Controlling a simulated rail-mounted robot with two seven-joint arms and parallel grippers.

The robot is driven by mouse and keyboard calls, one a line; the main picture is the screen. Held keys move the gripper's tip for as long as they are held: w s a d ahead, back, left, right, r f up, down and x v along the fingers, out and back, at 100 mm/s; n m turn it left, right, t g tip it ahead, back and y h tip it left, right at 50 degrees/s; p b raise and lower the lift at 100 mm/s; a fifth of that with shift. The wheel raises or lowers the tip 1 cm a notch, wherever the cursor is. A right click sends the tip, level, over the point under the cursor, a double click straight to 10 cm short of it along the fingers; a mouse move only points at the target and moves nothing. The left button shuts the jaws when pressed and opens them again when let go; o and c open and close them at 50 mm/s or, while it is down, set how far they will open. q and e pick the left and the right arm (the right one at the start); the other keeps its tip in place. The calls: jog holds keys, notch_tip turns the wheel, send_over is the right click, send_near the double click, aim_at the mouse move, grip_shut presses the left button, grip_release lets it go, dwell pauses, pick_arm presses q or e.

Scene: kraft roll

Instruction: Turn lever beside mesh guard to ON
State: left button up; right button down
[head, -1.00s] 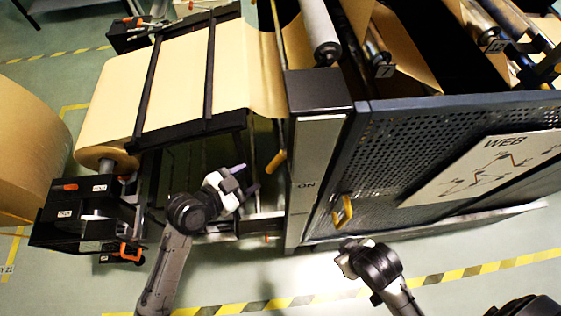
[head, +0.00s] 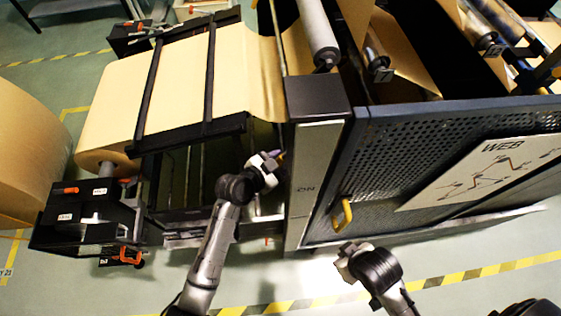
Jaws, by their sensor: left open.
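The mesh guard (head: 430,150) is a dark perforated panel on the right. Left of it stands a pale upright panel (head: 318,150) with "ON" lettered on it. The yellow lever at that panel's left side is hidden, or nearly so, behind my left gripper (head: 277,160). This gripper is open, its fingers at the lever's place by the panel edge; whether they touch or straddle the lever cannot be told. My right gripper (head: 344,262) is low in front of the guard, away from the lever, and its finger gap is not clear.
A yellow handle (head: 342,215) sticks out from the guard's lower left. A kraft web (head: 180,80) runs over black bars at the upper left. A black unit with orange handles (head: 80,215) stands at the left. The floor in front is clear.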

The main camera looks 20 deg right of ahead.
pick_arm(q)
grip_shut()
dwell(0.5)
